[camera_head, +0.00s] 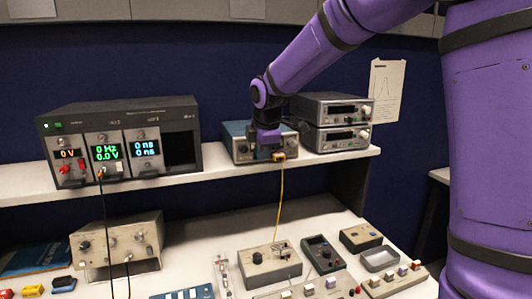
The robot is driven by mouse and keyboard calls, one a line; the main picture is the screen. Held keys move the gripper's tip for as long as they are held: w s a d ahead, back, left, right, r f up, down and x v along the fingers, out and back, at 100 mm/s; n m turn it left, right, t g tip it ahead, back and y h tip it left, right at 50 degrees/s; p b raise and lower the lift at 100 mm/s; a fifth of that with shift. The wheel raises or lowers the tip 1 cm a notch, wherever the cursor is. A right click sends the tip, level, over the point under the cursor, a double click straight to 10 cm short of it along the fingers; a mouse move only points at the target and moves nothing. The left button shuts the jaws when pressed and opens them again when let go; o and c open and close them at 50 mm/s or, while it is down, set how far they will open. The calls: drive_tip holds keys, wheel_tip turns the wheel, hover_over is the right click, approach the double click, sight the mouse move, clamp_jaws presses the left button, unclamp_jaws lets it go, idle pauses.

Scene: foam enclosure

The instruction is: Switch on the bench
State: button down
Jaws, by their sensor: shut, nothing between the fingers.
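The bench has a shelf (215,177) with instruments on it above a white worktop (195,248). A dark rack unit (120,112) at the left of the shelf has a green light and three lit displays reading zeros. A blue-grey box instrument (236,148) stands mid-shelf. My gripper (272,156) is shut at its front face, partly covering its panel; I cannot tell whether it touches. Two stacked grey instruments (335,122) stand to its right, each with a small display too small to read.
A yellow cable (281,200) hangs from the blue-grey box's front down to a grey box (269,264) on the worktop. Black leads (103,215) hang from the rack. A beige instrument (118,245) and several small boxes crowd the worktop. A paper sheet (387,88) hangs at the right.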

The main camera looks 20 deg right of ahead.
drive_tip(key=v, duration=1)
drive_tip(key=shift+s, duration=0.3)
drive_tip(key=shift+s+f, duration=0.3)
drive_tip(key=shift+f, duration=0.45)
